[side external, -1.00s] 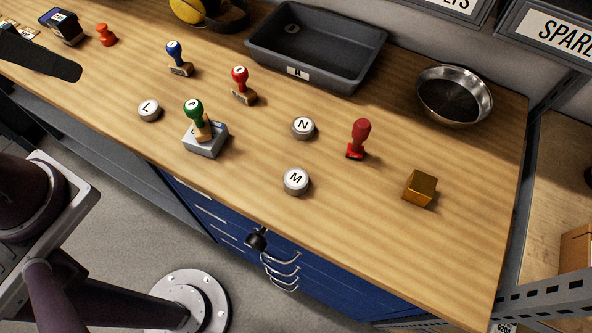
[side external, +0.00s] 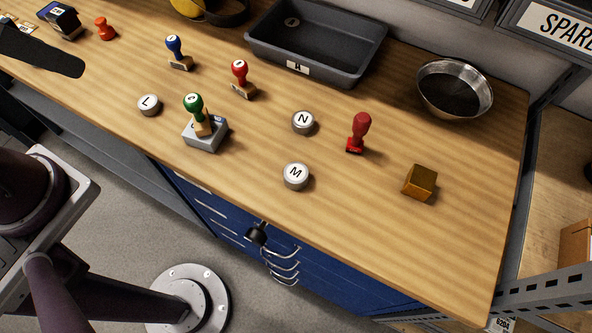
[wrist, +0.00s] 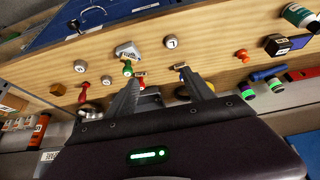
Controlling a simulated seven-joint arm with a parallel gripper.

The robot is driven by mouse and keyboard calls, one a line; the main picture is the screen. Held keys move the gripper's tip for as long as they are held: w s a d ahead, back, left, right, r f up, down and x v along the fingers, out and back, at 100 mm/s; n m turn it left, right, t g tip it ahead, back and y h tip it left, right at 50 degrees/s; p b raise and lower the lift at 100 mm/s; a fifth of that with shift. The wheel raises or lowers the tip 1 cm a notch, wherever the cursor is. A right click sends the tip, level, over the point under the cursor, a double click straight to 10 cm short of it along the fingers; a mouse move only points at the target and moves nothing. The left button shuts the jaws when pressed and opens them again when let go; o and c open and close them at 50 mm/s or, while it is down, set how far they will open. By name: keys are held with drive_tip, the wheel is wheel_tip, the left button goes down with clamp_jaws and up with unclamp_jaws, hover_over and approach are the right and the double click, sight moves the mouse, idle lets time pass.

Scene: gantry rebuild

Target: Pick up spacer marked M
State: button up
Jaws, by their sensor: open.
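The spacer marked M (side external: 296,176) is a round silver-grey disc with a white top. It stands upright on the wooden bench near the front edge, with clear wood around it. In the wrist view, a small round disc at the left (wrist: 79,66) appears to be the same spacer, but its letter is too small to read. My gripper (wrist: 162,84) is open in the wrist view, its two dark fingers apart with nothing held. It is well away from the spacer. In the side view the fingertips cannot be clearly made out.
Spacer N (side external: 303,123) is behind M; spacer L (side external: 149,104) is left. A green stamp (side external: 195,108) stands on a grey block (side external: 206,139). A red stamp (side external: 360,133) and gold cube (side external: 420,182) are right. A grey tray (side external: 350,72) and metal bowl (side external: 427,100) are behind.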

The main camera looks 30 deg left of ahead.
sight(296, 172)
wheel_tip(296, 172, up, 5)
drive_tip(key=w+d+n+g+h, duration=0.5)
drive_tip(key=w+d+n+g, duration=0.1)
drive_tip(key=d, duration=0.4)
drive_tip(key=w+d+n+g+h, duration=0.5)
drive_tip(key=w+d+h, duration=0.1)
drive_tip(key=d, duration=0.5)
drive_tip(key=shift+n+g+h, duration=0.5)
drive_tip(key=shift+n, duration=0.2)
drive_tip(key=f, duration=1.6)
drive_tip(key=w+d+f, duration=0.1)
drive_tip(key=f, duration=0.6)
drive_tip(key=shift+f, duration=0.4)
drive_tip(key=x, duration=0.7)
drive_tip(key=shift+w+d, duration=0.1)
clamp_jaws()
